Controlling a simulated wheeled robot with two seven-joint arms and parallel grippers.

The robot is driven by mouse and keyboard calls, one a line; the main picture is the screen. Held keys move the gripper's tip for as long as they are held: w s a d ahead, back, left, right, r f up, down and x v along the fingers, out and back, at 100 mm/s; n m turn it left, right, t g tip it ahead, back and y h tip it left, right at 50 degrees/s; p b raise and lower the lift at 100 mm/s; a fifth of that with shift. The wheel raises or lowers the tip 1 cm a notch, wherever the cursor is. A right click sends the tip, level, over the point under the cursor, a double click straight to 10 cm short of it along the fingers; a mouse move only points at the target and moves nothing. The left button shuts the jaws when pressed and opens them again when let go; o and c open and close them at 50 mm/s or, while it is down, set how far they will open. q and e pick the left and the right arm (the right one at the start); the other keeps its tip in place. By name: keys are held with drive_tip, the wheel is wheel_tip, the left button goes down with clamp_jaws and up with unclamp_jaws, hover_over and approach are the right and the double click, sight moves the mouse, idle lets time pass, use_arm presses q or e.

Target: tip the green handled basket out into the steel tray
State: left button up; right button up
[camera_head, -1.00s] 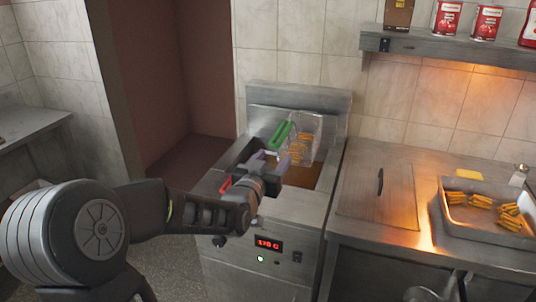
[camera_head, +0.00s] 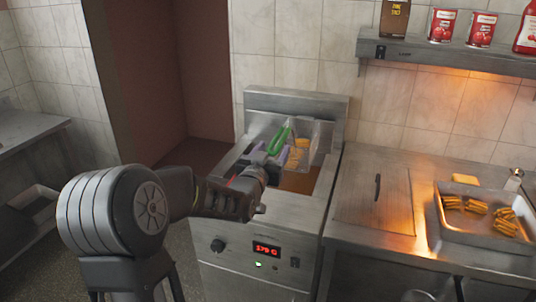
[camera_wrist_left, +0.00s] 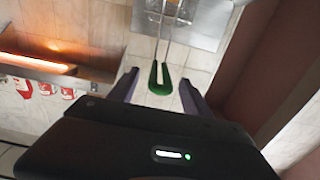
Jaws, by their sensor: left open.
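The green handle (camera_head: 279,141) belongs to a wire basket (camera_head: 300,150) with golden fries in it, in the fryer at the centre of the head view. My left gripper (camera_head: 268,153) is open at the handle. In the left wrist view, the green handle (camera_wrist_left: 160,78) lies between the two purple fingers of my left gripper (camera_wrist_left: 157,88), with gaps on both sides. The steel tray (camera_head: 480,240) is on the counter at the right, holding several piles of fries. My right gripper is not in view.
The fryer (camera_head: 262,225) has a lit red display on its front. A flat lid with a black handle (camera_head: 375,215) lies on the counter between fryer and tray. A yellow block (camera_head: 465,180) and a shaker (camera_head: 514,180) stand behind the tray. A shelf (camera_head: 450,58) with cans hangs above.

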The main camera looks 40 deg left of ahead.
use_arm(q)
drive_tip(key=shift+x, duration=1.05)
clamp_jaws()
idle(0.5)
